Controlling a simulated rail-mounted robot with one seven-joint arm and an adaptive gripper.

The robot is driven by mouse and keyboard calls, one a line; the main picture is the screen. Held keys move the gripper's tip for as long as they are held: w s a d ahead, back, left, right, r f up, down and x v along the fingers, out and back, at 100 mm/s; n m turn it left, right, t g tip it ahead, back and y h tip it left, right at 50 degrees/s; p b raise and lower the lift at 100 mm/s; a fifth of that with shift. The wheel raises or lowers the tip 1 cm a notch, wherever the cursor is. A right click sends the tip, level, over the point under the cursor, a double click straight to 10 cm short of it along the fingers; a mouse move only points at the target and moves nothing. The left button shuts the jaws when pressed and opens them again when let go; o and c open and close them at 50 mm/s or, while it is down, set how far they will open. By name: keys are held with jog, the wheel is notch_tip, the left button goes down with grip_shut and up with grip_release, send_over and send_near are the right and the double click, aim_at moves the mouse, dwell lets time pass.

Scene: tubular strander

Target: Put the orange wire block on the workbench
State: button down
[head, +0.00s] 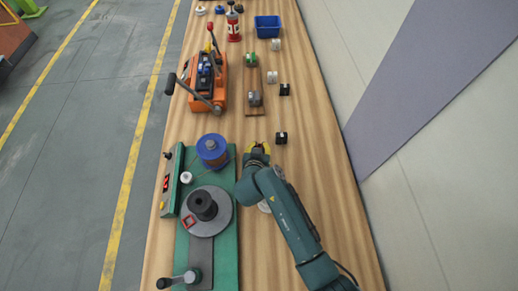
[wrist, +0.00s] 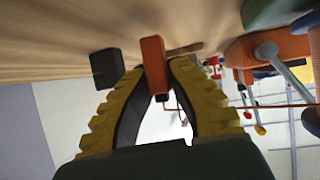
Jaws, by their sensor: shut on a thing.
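My gripper (head: 257,148) is above the wooden workbench (head: 330,185), just right of the green machine base. In the wrist view its two yellow fingers (wrist: 155,75) are shut on the orange wire block (wrist: 152,52), which sits at the fingertips. A thin orange wire runs from near the block to the right. The workbench surface (wrist: 60,40) fills the top of the wrist view, close to the block. I cannot tell whether the block touches it. In the head view the block is hidden or too small to make out.
A black block (head: 281,138) stands on the bench right of my gripper and shows in the wrist view (wrist: 107,68). A blue spool (head: 212,150) and grey disc (head: 206,212) are to the left. An orange lever machine (head: 208,80) stands behind. The bench's right side is mostly clear.

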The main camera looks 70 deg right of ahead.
jog(key=shift+f, duration=0.7)
jog(key=shift+r, duration=0.1)
jog(key=c, duration=1.1)
grip_release()
jog(key=shift+c, duration=0.2)
jog(key=p+v, duration=0.4)
jog(key=v, duration=0.8)
jog(key=shift+s, duration=0.1)
